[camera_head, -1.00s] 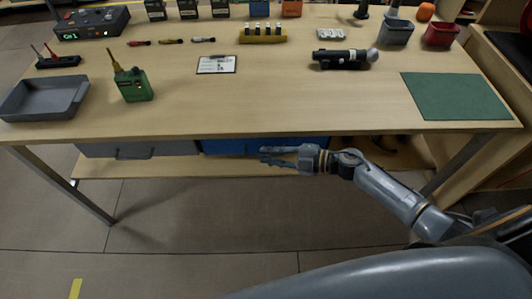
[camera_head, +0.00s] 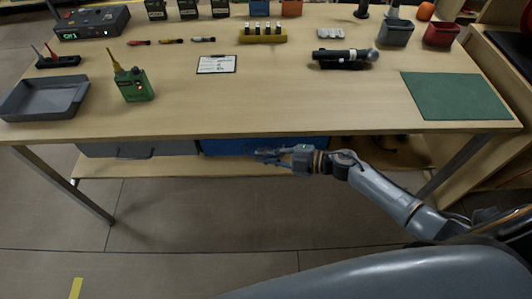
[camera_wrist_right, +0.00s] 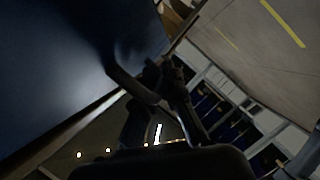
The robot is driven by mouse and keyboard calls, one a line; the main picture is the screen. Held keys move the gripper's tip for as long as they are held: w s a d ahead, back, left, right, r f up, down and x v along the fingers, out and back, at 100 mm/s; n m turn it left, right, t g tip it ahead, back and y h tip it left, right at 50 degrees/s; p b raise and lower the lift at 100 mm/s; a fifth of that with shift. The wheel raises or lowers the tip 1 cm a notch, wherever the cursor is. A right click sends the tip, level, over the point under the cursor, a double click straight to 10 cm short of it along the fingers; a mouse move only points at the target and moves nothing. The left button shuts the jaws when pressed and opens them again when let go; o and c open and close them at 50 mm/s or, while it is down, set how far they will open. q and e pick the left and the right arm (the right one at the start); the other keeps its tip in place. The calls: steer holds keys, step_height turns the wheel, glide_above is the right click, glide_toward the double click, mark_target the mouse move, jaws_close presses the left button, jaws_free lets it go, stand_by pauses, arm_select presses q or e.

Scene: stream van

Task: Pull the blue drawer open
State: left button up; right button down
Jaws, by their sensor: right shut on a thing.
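The blue drawer (camera_head: 222,147) hangs under the front edge of the workbench, right of a grey drawer. Its top is hidden by the bench edge and part of its front by my gripper. My right gripper (camera_head: 268,155) is at the drawer's front, its fingers pointing left, shut on the drawer's handle. In the right wrist view the dark blue drawer front (camera_wrist_right: 60,60) fills the left side, and the curved handle (camera_wrist_right: 132,84) lies at the fingers (camera_wrist_right: 165,85). My left gripper is not in view.
The grey drawer (camera_head: 140,149) is beside the blue one on the left. The workbench top (camera_head: 300,100) holds a green radio (camera_head: 132,84), a grey tray (camera_head: 42,98), a microphone (camera_head: 345,56) and a green mat (camera_head: 455,97). The floor in front is clear.

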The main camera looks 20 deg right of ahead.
steer(key=s+a+p, duration=0.3)
steer(key=s, duration=0.9)
steer(key=s+a+p, duration=0.4)
steer(key=s, duration=0.8)
steer(key=shift+s, duration=0.25)
steer(key=c, duration=1.7)
jaws_free()
steer(key=v, duration=1.2)
steer(key=shift+r, duration=0.1)
